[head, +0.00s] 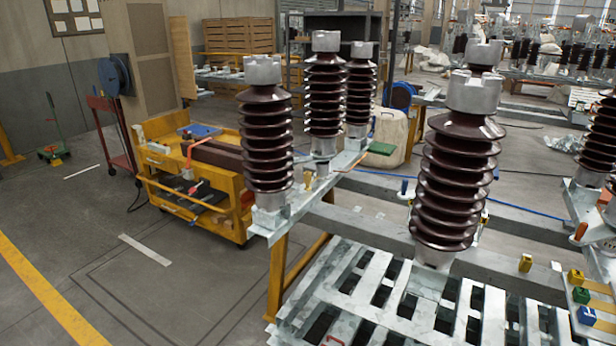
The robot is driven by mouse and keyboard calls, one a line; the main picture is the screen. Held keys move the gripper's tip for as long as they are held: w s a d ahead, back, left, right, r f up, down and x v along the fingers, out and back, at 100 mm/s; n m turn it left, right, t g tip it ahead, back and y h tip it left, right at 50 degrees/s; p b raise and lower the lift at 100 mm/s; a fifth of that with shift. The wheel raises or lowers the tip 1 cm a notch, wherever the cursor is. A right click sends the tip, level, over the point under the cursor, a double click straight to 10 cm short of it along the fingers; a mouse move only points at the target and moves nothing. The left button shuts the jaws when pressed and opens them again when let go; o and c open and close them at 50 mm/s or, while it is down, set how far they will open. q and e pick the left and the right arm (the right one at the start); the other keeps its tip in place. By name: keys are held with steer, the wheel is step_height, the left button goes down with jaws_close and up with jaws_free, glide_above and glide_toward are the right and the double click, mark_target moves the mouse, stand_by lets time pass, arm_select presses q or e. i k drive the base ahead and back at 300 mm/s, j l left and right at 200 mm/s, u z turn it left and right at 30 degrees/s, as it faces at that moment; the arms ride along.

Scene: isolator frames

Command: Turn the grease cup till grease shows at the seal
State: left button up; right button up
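No grease cup can be made out for certain. A small brass-coloured piece (308,181) stands on the galvanised frame beside the base of the left insulators; it is too small to tell what it is. A brown ribbed insulator (267,140) with a grey metal cap stands upright at the frame's near left end. Two more insulators (325,95) stand just behind it. A larger insulator (458,180) stands upright in the centre right. No seal or grease can be made out. Neither of my grippers is in view.
A slatted galvanised rack (345,285) fills the lower middle. Small yellow, green and blue blocks (586,315) sit at the right edge. A yellow tool cart (215,219) and a red hand truck (112,135) stand at left. The floor at lower left is clear.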

mark_target(307, 176)
steer(key=i+j+z, duration=0.2)
steer(key=z, duration=0.3)
steer(key=i+j+z, duration=0.1)
steer(key=j+z, duration=0.25)
steer(key=z, duration=0.15)
steer(key=i+j+z, duration=0.1)
steer(key=j+z, duration=0.2)
steer(key=z, duration=0.15)
